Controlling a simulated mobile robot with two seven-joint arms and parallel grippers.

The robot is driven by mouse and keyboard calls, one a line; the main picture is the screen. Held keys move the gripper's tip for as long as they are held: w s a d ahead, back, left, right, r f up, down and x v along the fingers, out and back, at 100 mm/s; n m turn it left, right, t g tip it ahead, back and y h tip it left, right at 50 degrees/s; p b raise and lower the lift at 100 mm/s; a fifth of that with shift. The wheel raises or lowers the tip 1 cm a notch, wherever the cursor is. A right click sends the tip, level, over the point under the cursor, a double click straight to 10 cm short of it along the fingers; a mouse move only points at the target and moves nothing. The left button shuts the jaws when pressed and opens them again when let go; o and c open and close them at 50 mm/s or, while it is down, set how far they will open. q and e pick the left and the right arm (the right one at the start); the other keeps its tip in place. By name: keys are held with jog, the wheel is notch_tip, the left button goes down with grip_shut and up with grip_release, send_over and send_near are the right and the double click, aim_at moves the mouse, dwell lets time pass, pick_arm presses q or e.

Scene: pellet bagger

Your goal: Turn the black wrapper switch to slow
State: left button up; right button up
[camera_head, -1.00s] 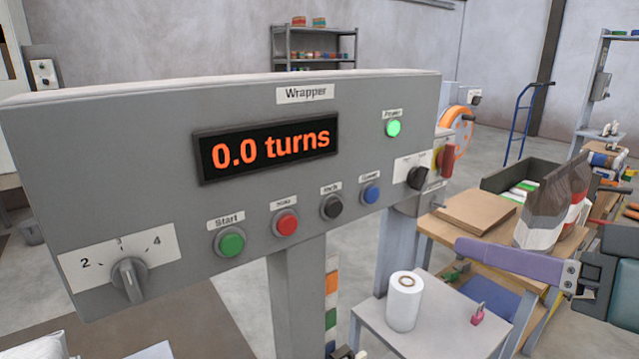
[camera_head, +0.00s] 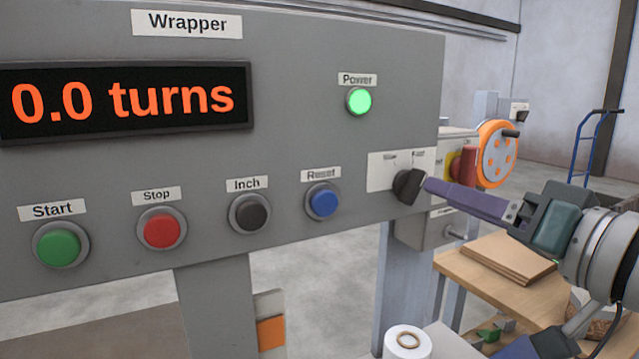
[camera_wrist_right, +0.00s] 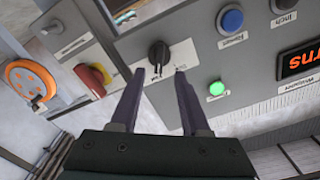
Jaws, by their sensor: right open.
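The black wrapper switch (camera_head: 407,186) is a rotary knob on a white label plate at the right end of the grey wrapper panel (camera_head: 300,60). The plate has two small words above the knob, too small to read surely. My right gripper (camera_head: 428,186) comes in from the right with its purple fingers pointing at the knob. In the right wrist view the black switch (camera_wrist_right: 158,53) lies just beyond the fingertips, and the open right gripper (camera_wrist_right: 160,75) has it roughly between them. I cannot tell whether a finger touches it. My left gripper is not in view.
A green-lit power lamp (camera_head: 358,102) is above the switch. The blue reset button (camera_head: 323,201) and black inch button (camera_head: 250,213) are to its left. A red-and-yellow switch (camera_head: 466,167) and an orange wheel (camera_head: 498,154) stand behind on the right. A white roll (camera_head: 407,343) is below.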

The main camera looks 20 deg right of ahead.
aim_at(421, 185)
jog(key=shift+w+a, duration=0.1)
jog(key=shift+w, duration=2.25)
grip_shut()
